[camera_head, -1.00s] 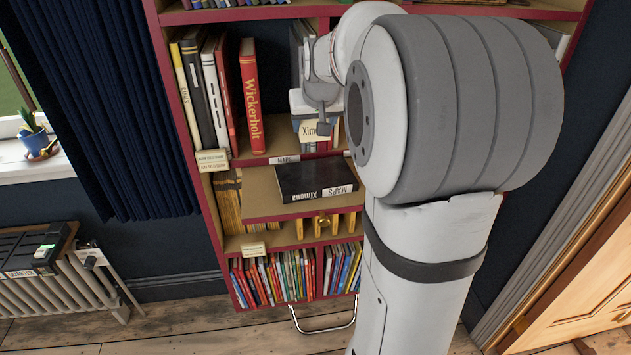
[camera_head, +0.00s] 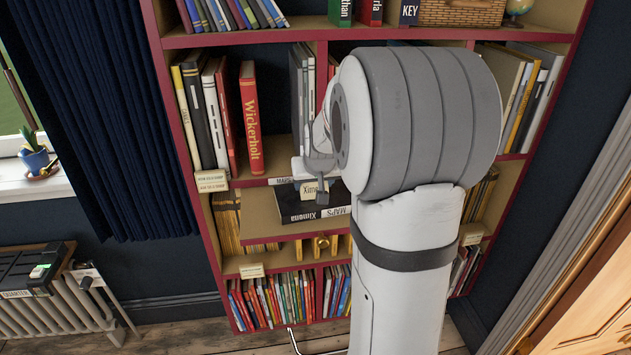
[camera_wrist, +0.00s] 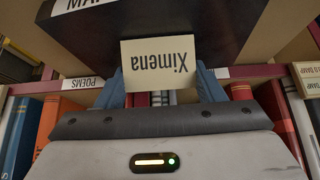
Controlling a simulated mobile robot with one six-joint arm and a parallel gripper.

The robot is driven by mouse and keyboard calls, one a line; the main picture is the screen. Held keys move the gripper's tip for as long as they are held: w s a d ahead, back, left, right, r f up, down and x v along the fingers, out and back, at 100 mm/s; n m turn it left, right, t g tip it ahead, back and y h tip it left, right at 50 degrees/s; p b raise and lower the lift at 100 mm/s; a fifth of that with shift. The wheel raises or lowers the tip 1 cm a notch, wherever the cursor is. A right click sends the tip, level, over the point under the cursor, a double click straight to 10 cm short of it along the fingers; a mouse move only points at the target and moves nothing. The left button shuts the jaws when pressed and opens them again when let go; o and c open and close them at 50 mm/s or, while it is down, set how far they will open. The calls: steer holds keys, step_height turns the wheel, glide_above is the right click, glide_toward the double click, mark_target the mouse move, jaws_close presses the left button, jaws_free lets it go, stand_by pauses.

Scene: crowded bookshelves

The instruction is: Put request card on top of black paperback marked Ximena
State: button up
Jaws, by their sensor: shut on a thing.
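The request card, a small cream card marked Ximena (camera_wrist: 160,64), is held in my gripper (camera_wrist: 163,80) between its two bluish fingers in the wrist view. In the head view the card (camera_head: 316,188) hangs at my gripper (camera_head: 322,178), in front of the black paperback. The black paperback marked Ximena (camera_head: 292,217) lies flat on a pull-out board, with a white MAPS label on its spine. In the wrist view the dark book (camera_wrist: 90,32) is just behind the card. I cannot tell whether they touch.
The red-edged bookcase has upright books, including red Wickerholt (camera_head: 251,118), above the board (camera_head: 258,228) and a row of thin books (camera_head: 290,295) below. Small cream cards (camera_head: 211,182) sit at the left shelf edge. A brass knob (camera_head: 321,242) is under the board.

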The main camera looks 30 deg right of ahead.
steer(key=shift+f, duration=0.25)
steer(key=o, duration=0.9)
steer(key=shift+r, duration=0.1)
steer(key=shift+s+r, duration=0.1)
steer(key=shift+r, duration=0.35)
steer(key=v, duration=1.1)
steer(key=s+a+f+n+g, duration=0.1)
steer(key=s+a+f, duration=0.2)
steer(key=s, duration=0.3)
steer(key=s+a+f+n+g+y, duration=0.1)
steer(key=s+a+f, duration=0.2)
steer(key=s+a, duration=0.3)
steer(key=s+a+f+n+g, duration=0.1)
steer(key=s+a+f, duration=0.2)
steer(key=s+a, duration=0.2)
steer(key=shift+s+f+g+y, duration=0.1)
steer(key=shift+s+g+y, duration=0.3)
steer(key=shift+s, duration=1.3)
